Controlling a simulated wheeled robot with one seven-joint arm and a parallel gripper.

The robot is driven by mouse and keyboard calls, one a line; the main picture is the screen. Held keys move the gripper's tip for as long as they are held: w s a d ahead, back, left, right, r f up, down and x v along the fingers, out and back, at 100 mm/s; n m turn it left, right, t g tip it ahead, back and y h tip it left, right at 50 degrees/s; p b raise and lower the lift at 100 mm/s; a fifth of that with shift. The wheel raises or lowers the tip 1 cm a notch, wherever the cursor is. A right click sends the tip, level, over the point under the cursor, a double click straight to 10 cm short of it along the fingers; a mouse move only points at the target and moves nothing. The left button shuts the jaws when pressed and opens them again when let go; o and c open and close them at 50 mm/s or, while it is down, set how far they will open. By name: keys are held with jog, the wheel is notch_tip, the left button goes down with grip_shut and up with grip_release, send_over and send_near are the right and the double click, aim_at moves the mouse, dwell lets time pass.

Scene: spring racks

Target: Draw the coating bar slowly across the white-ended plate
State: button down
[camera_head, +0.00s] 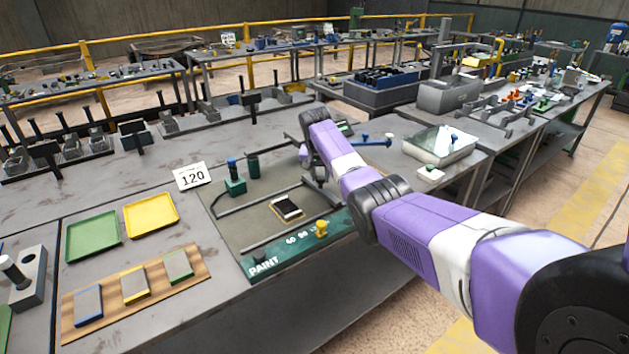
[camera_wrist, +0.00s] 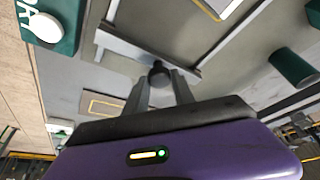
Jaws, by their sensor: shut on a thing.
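The coating bar (camera_wrist: 125,51) is a grey bar with a dark round knob in the wrist view. My gripper (camera_wrist: 158,82) is shut on that knob, with a finger on each side. In the head view my gripper (camera_head: 322,182) is over the right part of the paint station, where my arm hides most of the bar. The plate (camera_head: 288,208) lies on the station inside a yellow outline, left of my gripper; it looks dark with a pale end. Part of it shows at the top edge of the wrist view (camera_wrist: 222,5), apart from the bar.
The green PAINT strip (camera_head: 290,243) with a yellow knob borders the station's front. Rails (camera_head: 262,199) cross it. Green pots (camera_head: 236,184) stand behind. Left are a 120 card (camera_head: 193,176), green tray (camera_head: 93,236), yellow tray (camera_head: 151,215) and a wooden board (camera_head: 110,296) with coloured-ended plates.

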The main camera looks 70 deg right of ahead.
jog(key=shift+s+d, duration=0.1)
jog(key=shift+d, duration=0.05)
jog(key=c, duration=1.1)
grip_release()
jog(key=shift+r, duration=0.1)
jog(key=shift+v, duration=3.8)
